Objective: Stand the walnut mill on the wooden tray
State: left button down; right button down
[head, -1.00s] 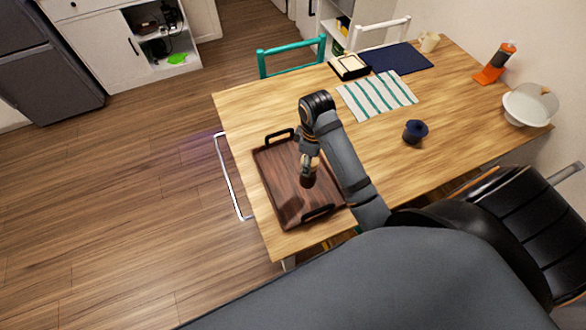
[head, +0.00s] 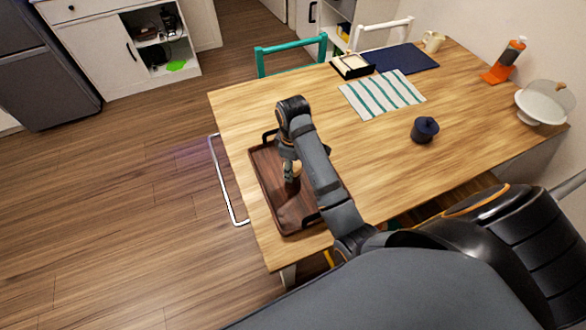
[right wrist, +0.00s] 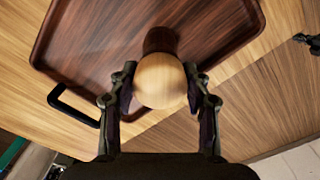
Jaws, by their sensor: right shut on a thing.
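The wooden tray (head: 273,185) is dark reddish brown with black handles and lies at the table's left end. My right gripper (head: 290,164) is over the tray, pointing down, shut on the walnut mill (head: 293,184). In the right wrist view the mill's round pale top (right wrist: 161,80) sits between the fingers (right wrist: 160,95), with its dark brown body (right wrist: 160,40) beyond, over the tray floor (right wrist: 100,35). I cannot tell whether the mill's base touches the tray. My left gripper is not in view.
A striped cloth (head: 383,95), a dark blue mat (head: 405,57) and a dark blue lidded pot (head: 424,130) are on the table. An orange-based bottle (head: 504,62) and a white domed stand (head: 543,104) are at the right. A teal chair (head: 291,47) stands behind.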

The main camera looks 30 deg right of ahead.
jog(key=c, duration=0.6)
grip_release()
notch_tip(320, 180, up, 12)
jog(key=p, duration=1.2)
